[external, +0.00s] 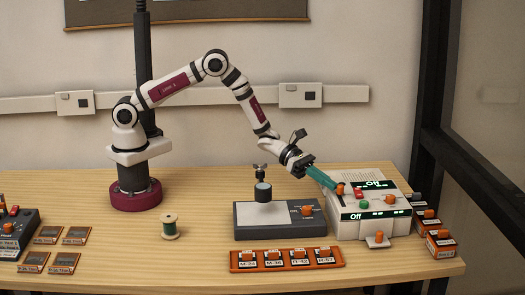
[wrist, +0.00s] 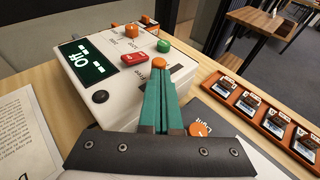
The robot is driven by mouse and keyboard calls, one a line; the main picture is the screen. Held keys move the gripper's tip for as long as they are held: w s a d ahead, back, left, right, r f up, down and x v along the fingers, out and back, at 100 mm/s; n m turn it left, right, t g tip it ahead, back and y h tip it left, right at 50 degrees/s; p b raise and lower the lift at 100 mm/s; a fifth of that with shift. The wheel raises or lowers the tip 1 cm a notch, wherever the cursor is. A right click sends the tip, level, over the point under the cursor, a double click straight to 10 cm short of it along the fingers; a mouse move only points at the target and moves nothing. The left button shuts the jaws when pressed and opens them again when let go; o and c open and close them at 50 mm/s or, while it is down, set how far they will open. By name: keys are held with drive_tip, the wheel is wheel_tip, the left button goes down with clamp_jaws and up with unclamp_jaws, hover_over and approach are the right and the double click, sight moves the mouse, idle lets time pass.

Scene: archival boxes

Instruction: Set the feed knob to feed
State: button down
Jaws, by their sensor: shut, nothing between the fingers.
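A white machine (external: 345,228) stands at the table's right, with dark displays reading "Off" (external: 372,184); one display (wrist: 82,58) also shows in the wrist view. My gripper (external: 333,183) has green fingers, shut together and empty, reaching down to the machine's top edge. Their tips (wrist: 158,78) are right at an orange knob (wrist: 159,64); contact cannot be told. A second orange knob (wrist: 132,31) is farther back, near a red rocker (wrist: 133,57) and a green button (wrist: 164,46). The small labels are too blurred to tell which knob is the feed knob.
A grey device (external: 263,220) with an orange knob (external: 306,211) stands left of the machine. An orange rack (external: 285,260) of labelled cartridges lies in front. A thread spool (external: 169,227) stands left. Small orange boxes (external: 440,243) sit at the right edge.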

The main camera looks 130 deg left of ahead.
drive_tip(key=w+d, duration=0.3)
drive_tip(key=shift+s, duration=0.1)
drive_tip(key=v, duration=1.5)
drive_tip(key=shift+s, duration=0.3)
drive_tip(key=shift+r, duration=0.1)
